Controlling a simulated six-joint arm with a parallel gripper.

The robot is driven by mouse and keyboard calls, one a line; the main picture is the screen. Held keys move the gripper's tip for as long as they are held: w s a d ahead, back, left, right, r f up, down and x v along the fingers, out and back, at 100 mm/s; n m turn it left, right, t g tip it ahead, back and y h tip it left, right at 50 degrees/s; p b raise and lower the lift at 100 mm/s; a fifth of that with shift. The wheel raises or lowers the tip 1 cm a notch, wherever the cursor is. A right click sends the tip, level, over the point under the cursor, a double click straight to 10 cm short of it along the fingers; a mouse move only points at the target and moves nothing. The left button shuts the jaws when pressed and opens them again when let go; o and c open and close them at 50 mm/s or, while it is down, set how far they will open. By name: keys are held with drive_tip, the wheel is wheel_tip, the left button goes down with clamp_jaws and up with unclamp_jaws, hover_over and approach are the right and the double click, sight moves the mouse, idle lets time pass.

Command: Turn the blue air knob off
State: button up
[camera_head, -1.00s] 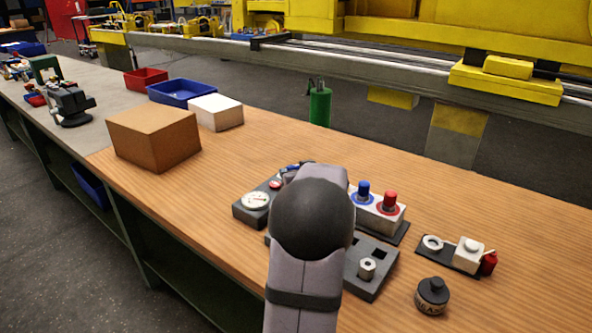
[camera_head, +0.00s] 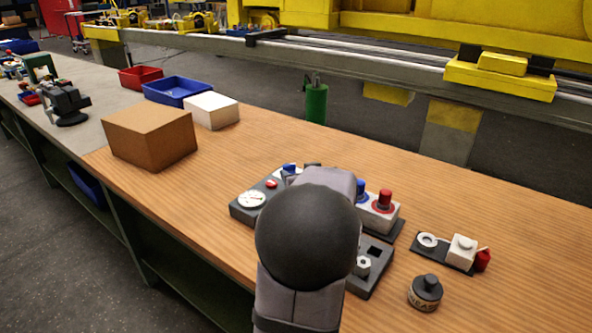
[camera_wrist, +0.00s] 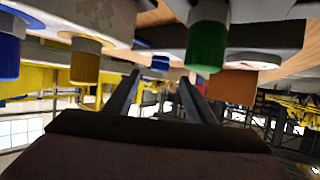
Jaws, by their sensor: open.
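A blue knob (camera_head: 289,169) stands on the dark panel (camera_head: 243,212) with a round white gauge, partly behind my arm. A second blue knob (camera_head: 361,190) stands beside a red knob (camera_head: 384,200) on a white block. The frames do not label which one is the air knob. In the wrist view my gripper (camera_wrist: 160,92) is open, with its two dark fingers apart and nothing between them. A small blue knob (camera_wrist: 160,63) shows beyond the gap between the fingertips, not gripped. A larger blue knob (camera_wrist: 10,48) is at the left edge. My arm hides the gripper in the head view.
Green (camera_wrist: 207,38) and yellow (camera_wrist: 85,62) knobs are close around the fingers. A grey fixture with a nut (camera_head: 362,266), a black canister (camera_head: 426,292) and a small dark tray (camera_head: 443,252) are to the right. The left bench-top is clear up to a brown box (camera_head: 150,136).

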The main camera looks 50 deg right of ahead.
sight(289, 165)
drive_tip(key=shift+s+a, duration=0.1)
drive_tip(key=shift+r, duration=0.1)
drive_tip(key=w+r+g+y+p, duration=0.1)
drive_tip(key=p, duration=0.8)
drive_tip(key=w+r+g+y+p, duration=0.1)
drive_tip(key=p, duration=0.9)
drive_tip(key=w+y+p, duration=0.1)
drive_tip(key=p, duration=0.9)
drive_tip(key=shift+w+a+r+m+g+y, duration=0.3)
drive_tip(key=shift+w+a+r+m+g, duration=0.05)
drive_tip(key=shift+a+r+m+g, duration=0.05)
drive_tip(key=shift+n+g+h, duration=0.4)
drive_tip(key=shift+h, duration=0.1)
drive_tip(key=shift+w+d+f+p, duration=0.25)
drive_tip(key=shift+w+d+f, duration=0.25)
drive_tip(key=shift+d+f, duration=0.35)
drive_tip(key=shift+w+d+f+p, duration=0.2)
drive_tip(key=shift+w+d+f, duration=0.4)
drive_tip(key=shift+d, duration=0.5)
drive_tip(key=shift+w+d+f+p, duration=0.25)
drive_tip(key=shift+w+d+f, duration=0.15)
drive_tip(key=shift+d+f, duration=0.5)
